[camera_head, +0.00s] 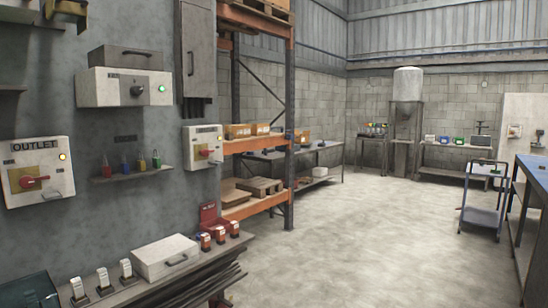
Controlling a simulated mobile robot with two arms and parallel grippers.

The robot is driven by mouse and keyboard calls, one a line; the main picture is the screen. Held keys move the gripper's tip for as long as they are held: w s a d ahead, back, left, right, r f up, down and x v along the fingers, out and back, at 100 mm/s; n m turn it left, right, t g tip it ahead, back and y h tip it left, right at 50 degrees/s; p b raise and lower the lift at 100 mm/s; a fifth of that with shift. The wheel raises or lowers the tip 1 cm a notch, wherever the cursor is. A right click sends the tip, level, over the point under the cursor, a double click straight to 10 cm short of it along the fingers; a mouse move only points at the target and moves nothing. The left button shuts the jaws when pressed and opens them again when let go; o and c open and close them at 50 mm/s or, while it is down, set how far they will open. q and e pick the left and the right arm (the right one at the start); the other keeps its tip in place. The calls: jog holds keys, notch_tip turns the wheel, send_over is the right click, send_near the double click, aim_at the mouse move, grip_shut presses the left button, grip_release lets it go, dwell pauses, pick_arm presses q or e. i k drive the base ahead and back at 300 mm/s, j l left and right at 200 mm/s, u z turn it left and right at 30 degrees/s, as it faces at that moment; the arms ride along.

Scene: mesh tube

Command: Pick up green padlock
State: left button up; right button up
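Several small padlocks with thin shackles stand in a row on a small grey wall shelf (132,174) at the left. The green padlock (156,162) appears to be the one at the right end of the row; the others look red, blue and yellow. They are small, so details are hard to tell. Neither of my grippers is in view, and nothing touches the padlocks.
An outlet box (38,170) with a red handle is left of the shelf, and another switch box (203,147) is right. Below is a bench with a white case (166,257). An orange rack (289,130) stands beyond; open floor (370,235) lies right.

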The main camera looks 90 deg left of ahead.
aim_at(156, 162)
jog(key=u, duration=3.55)
jog(key=i+l, duration=0.5)
jog(key=l, duration=0.2)
